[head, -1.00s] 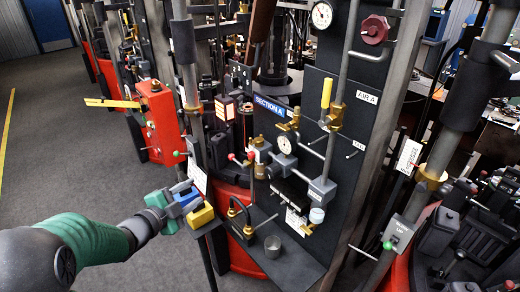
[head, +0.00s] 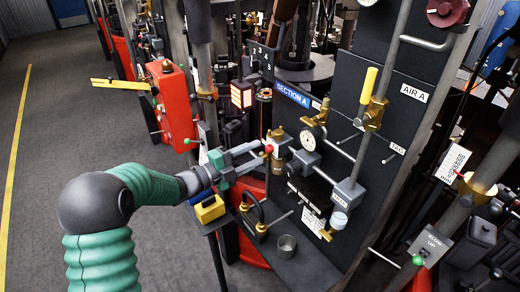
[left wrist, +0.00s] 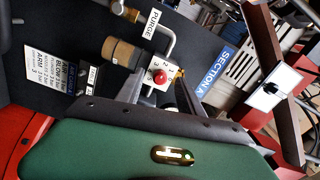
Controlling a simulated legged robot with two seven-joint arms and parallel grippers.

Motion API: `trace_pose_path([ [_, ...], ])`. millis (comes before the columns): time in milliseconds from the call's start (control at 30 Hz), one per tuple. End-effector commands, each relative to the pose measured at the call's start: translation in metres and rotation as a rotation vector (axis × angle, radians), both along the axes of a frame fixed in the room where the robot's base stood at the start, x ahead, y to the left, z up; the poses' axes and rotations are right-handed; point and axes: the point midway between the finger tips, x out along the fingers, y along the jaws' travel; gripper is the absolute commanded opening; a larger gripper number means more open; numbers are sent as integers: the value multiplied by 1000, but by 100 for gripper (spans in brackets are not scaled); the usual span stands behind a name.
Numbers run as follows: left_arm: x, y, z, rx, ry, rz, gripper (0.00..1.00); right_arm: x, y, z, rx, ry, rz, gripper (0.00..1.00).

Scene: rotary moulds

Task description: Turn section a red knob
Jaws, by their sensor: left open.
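The Section A panel (head: 400,70) carries a blue "SECTION A" label (head: 292,95). A small red knob (head: 269,149) sits on a valve at the panel's lower left. In the left wrist view the red knob (left wrist: 160,77) is on a light block marked with numbers, near the "PURGE" label (left wrist: 151,27). My left gripper (head: 262,154) is open, its fingers pointing at the valve with the tips close to the knob. In the wrist view the fingers stand on either side of the knob. Contact cannot be told. My right gripper is not in view.
A gauge (head: 308,139) and pipes stand right of the knob. A blue and yellow box (head: 209,209) lies below my left gripper, and a grey cup (head: 286,246) stands on the shelf. A red unit (head: 174,105) is behind. Open floor lies left.

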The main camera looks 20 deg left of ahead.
Motion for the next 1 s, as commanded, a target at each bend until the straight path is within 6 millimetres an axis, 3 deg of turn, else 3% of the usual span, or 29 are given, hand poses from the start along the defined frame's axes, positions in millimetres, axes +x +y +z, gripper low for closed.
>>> trace_pose_path([
  [200, 19, -18, 1, 3, 0, -1, 44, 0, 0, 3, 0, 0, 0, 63],
  [467, 21, -16, 0, 0, 0, 1, 43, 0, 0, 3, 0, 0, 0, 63],
  [800, 20, -15, -1, 1, 2, 2, 0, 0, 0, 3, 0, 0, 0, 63],
  [1000, 20, -14, -1, 2, 4, 3, 0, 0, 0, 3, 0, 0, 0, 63],
])
